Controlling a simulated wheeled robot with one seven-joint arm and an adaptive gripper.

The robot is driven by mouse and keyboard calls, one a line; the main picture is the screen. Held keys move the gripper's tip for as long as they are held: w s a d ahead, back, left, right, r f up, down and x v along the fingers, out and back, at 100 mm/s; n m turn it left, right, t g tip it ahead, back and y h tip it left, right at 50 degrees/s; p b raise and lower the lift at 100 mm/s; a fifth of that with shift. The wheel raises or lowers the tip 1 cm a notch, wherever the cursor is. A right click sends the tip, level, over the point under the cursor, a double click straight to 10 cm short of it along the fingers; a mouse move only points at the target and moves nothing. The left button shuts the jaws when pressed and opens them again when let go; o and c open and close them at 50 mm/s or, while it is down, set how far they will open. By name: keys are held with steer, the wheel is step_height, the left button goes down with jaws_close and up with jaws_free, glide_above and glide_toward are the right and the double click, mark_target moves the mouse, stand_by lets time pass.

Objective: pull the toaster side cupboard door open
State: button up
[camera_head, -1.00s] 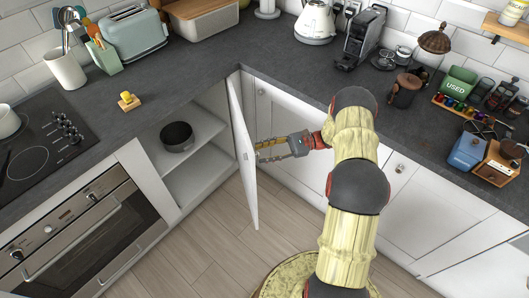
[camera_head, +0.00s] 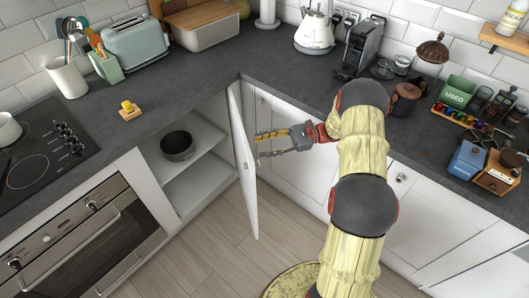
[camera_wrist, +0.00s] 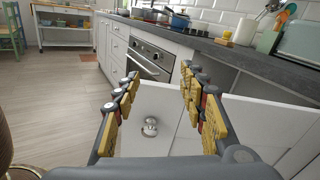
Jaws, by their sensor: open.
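The toaster side cupboard door (camera_head: 241,160) is white and stands swung well out from its cupboard, almost edge-on in the head view. Its cupboard (camera_head: 190,175) is open to the left of it, with shelves showing. The green toaster (camera_head: 137,40) stands on the worktop above. My gripper (camera_head: 262,144) is open on the right side of the door, its fingertips close to the door's outer face. In the wrist view, a round metal knob (camera_wrist: 150,127) on the white door (camera_wrist: 138,100) shows between the spread fingers of my gripper (camera_wrist: 160,78). I cannot tell whether a finger touches the door.
A dark pot (camera_head: 177,145) sits on the upper shelf. The oven (camera_head: 80,240) is left of the cupboard, and closed white cupboards (camera_head: 290,140) run behind my gripper on the right. The wooden floor (camera_head: 205,255) below the door is clear.

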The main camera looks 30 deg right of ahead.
steer(key=shift+r, duration=0.3)
steer(key=shift+c, duration=0.5)
